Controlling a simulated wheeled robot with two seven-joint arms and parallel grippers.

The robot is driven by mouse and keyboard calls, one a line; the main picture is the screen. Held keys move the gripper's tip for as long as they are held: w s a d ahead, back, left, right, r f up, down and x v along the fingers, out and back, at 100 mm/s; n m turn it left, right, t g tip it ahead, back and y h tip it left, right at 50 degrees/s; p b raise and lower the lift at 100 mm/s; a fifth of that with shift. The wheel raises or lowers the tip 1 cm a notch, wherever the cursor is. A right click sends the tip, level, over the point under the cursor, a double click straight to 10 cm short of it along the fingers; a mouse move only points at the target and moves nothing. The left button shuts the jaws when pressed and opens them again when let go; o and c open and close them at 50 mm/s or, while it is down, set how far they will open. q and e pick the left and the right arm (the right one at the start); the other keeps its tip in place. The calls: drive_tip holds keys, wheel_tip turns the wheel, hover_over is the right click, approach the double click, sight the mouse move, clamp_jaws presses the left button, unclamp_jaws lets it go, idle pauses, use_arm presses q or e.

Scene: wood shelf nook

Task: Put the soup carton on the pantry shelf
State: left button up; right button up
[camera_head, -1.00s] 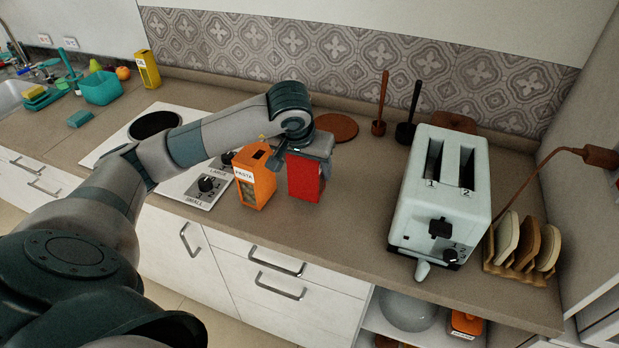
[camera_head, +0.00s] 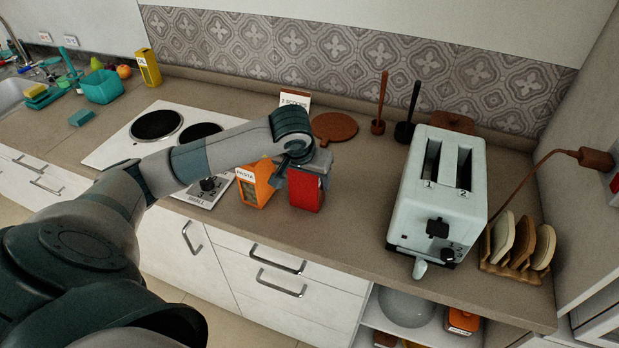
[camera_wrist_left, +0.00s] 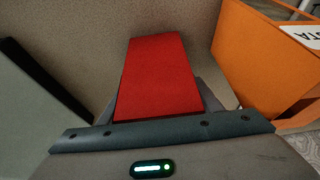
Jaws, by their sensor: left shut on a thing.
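A red carton (camera_head: 306,191), which I take to be the soup carton, stands upright at the counter's front, right of the orange pasta carton (camera_head: 254,186). My left gripper (camera_head: 309,163) is shut on its upper part. I cannot tell if its base touches the counter. In the left wrist view the red carton (camera_wrist_left: 158,77) fills the middle, at the jaws, with the orange carton (camera_wrist_left: 262,60) close on the right. A low open shelf (camera_head: 390,327) shows under the counter at right; I cannot tell if it is the pantry shelf. My right gripper is not in view.
A pale toaster (camera_head: 412,205) and a toast rack (camera_head: 512,268) stand on the counter at right. A glass bowl (camera_head: 405,308) and an orange container (camera_head: 462,321) sit below. The hob (camera_head: 120,150) is left. Counter between red carton and toaster is clear.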

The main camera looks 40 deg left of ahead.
use_arm(q)
drive_tip(key=o, duration=1.5)
drive_tip(key=shift+r, duration=0.15)
drive_tip(key=shift+s+r, duration=0.1)
drive_tip(key=shift+r, duration=0.15)
drive_tip(key=b+v, duration=0.2)
drive_tip(key=v, duration=0.8)
drive_tip(key=shift+b, duration=0.3)
drive_tip(key=shift+s+d+r, duration=0.1)
drive_tip(key=shift+s+r, duration=0.2)
drive_tip(key=shift+r, duration=0.3)
drive_tip(key=shift+o, duration=0.3)
